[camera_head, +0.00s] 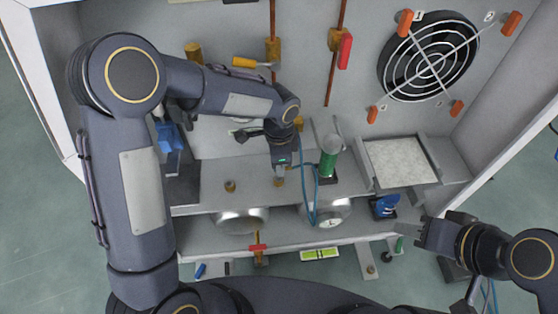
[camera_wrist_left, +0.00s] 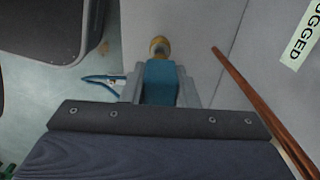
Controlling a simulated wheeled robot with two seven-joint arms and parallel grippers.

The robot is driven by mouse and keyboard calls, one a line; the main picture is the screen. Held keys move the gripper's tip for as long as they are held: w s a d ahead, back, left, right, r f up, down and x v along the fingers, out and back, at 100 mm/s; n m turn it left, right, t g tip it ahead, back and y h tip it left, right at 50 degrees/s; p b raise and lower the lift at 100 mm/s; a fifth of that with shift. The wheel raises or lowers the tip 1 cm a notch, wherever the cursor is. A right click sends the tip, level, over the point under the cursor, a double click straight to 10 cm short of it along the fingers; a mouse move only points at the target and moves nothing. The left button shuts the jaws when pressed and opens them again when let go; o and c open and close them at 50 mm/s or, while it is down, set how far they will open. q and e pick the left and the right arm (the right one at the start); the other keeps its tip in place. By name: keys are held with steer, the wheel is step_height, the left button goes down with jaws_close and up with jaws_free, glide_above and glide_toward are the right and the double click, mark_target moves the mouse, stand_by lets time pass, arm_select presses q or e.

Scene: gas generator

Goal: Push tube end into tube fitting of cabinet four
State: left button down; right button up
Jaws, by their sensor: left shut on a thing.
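My left gripper (camera_head: 281,168) reaches over the cabinet's shelf, pointing down. It is shut on the blue tube (camera_head: 304,170); in the left wrist view the grey fingers (camera_wrist_left: 160,92) close around a blue part. A brass fitting (camera_wrist_left: 159,47) shows straight beyond the fingers. In the head view a brass piece (camera_head: 280,180) is just below the fingertips. I cannot tell whether the tube end touches it. The tube hangs in a loop right of the gripper, and a bend of it shows in the left wrist view (camera_wrist_left: 98,80). My right gripper (camera_head: 437,236) is at the lower right, away from the tube.
Another brass fitting (camera_head: 230,186) stands on the shelf (camera_head: 205,197) to the left. A green cylinder (camera_head: 329,158) stands close right of the tube. Copper pipes with valves and a fan (camera_head: 430,58) are on the back wall.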

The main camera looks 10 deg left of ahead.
arm_select(q)
steer(key=shift+f+b, duration=1.05)
steer(key=shift+f, duration=0.6)
steer(key=c, duration=1.1)
jaws_free()
steer(key=shift+r, duration=0.1)
steer(key=shift+o, duration=0.2)
step_height(320, 180, up, 8)
steer(key=shift+f+p, duration=0.1)
steer(key=shift+p, duration=1.15)
steer(key=shift+s, duration=0.1)
